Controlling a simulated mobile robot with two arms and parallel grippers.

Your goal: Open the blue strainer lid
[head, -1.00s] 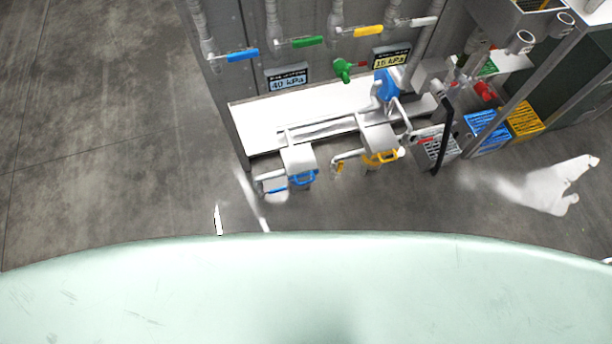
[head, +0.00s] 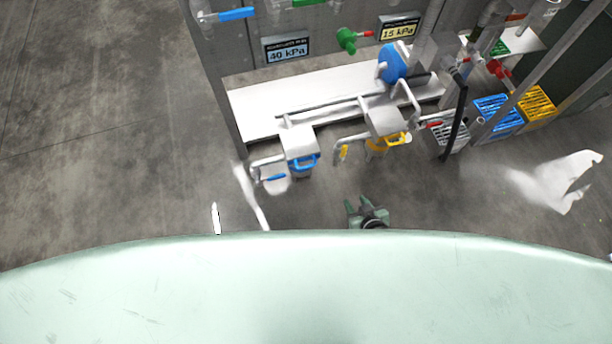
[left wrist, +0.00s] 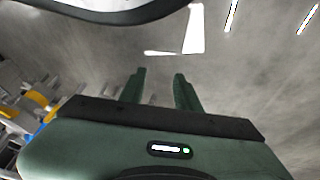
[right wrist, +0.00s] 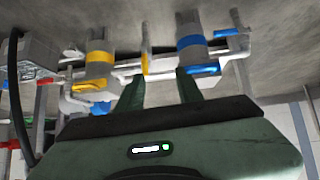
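The blue strainer has a white lid (head: 299,142) and a blue handle (head: 304,163) at its front; the lid looks closed. In the right wrist view the blue-banded strainer body (right wrist: 192,42) is beyond my fingers. My right gripper (head: 366,208) is in the head view, to the right of and nearer than the strainer, apart from it. Its fingers are spread and empty in the right wrist view (right wrist: 160,88). My left gripper (left wrist: 158,85) is open and empty over bare floor in the left wrist view; it is outside the head view.
A yellow-handled strainer (head: 387,120) stands right of the blue one. Pipes and small levers run around both. A black hose (head: 455,125) hangs near several crates, including a blue one (head: 497,113). A 40 kPa sign (head: 287,50) is behind. Floor in front is clear.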

